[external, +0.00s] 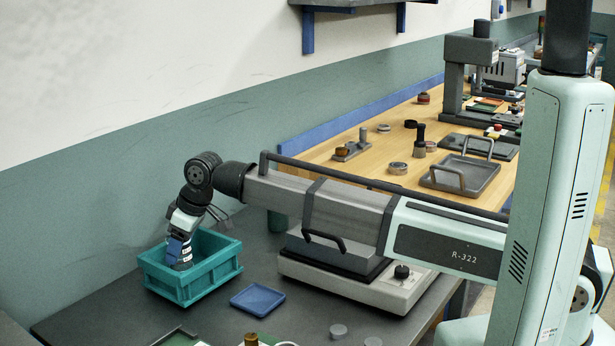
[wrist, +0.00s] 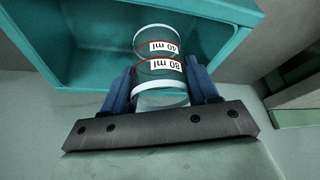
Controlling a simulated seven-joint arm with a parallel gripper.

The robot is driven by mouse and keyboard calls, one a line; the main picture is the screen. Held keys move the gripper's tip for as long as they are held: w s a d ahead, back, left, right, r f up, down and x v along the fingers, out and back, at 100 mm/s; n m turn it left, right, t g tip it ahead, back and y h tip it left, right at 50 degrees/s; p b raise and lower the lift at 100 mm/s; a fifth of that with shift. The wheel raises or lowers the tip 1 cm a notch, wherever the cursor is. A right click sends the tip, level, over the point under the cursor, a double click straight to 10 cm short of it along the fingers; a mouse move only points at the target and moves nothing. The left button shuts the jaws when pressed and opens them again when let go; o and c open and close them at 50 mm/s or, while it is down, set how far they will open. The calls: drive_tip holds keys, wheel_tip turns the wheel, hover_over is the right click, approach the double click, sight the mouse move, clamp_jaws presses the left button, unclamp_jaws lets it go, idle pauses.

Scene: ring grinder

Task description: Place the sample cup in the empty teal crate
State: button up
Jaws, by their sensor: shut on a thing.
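The sample cup (wrist: 160,62) is a clear cylinder with red rings and volume marks. In the wrist view it sits between the two blue fingers of my gripper (wrist: 160,88), which is shut on it. The teal crate (external: 188,283) stands on the dark bench at the left in the external view. In that view my gripper (external: 179,252) points down inside the crate's opening, and the cup is mostly hidden there. The crate's wall also shows in the wrist view (wrist: 90,35), around the cup. I cannot tell whether the cup touches the crate floor.
A small blue tray (external: 257,299) lies right of the crate. A grey machine with a knob (external: 350,278) stands farther right, below my arm. The wall is close behind the crate. A wooden bench with several tools (external: 400,130) extends behind.

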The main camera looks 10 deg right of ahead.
sight(181, 261)
drive_tip(key=shift+f, duration=2)
drive_tip(key=shift+f, duration=0.15)
drive_tip(key=o, duration=0.8)
drive_tip(key=shift+c, duration=0.2)
drive_tip(key=v, duration=1.2)
drive_tip(key=shift+d, duration=0.1)
